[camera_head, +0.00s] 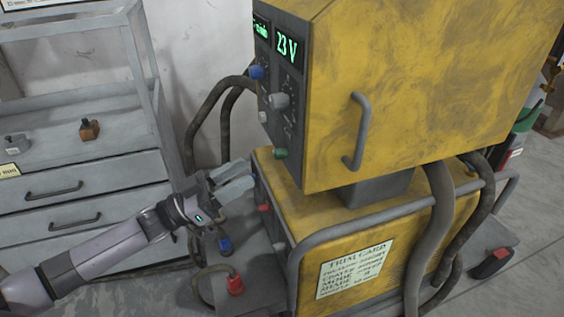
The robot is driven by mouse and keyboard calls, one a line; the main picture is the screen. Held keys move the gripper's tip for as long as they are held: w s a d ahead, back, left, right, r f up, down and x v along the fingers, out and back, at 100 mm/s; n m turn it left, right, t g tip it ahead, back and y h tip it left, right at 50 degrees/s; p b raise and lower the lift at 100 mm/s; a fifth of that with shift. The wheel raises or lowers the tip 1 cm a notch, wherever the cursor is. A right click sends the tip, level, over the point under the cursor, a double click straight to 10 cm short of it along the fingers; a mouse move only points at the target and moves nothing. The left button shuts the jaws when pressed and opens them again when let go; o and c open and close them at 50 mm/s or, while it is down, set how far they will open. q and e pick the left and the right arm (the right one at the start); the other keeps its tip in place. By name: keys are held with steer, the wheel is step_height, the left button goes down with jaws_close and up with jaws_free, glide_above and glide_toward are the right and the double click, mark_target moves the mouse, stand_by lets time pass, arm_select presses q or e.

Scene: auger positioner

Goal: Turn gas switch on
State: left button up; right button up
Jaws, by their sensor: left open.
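A yellow welding machine (415,85) stands at the right, its narrow dark front panel turned to the left. The panel carries a blue knob (257,72), a grey knob (279,100) and a green knob (281,154). A red switch (264,208) sits on the lower unit's front face. No readable label shows which of these is the gas switch. My left gripper (238,181) is open and empty, just left of the lower unit's front, below the green knob and above left of the red switch. My right gripper is out of view.
Blue (225,244) and red (235,284) cable connectors lie below my left gripper. A grey drawer cabinet (85,185) stands at the left. Dark hoses (205,110) loop behind the panel. A grey rail (390,213) surrounds the lower unit.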

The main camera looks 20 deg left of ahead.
mark_target(281, 154)
arm_select(q)
steer(key=p+x, duration=0.1)
steer(key=x, duration=0.6)
steer(key=shift+r, duration=0.1)
jaws_close()
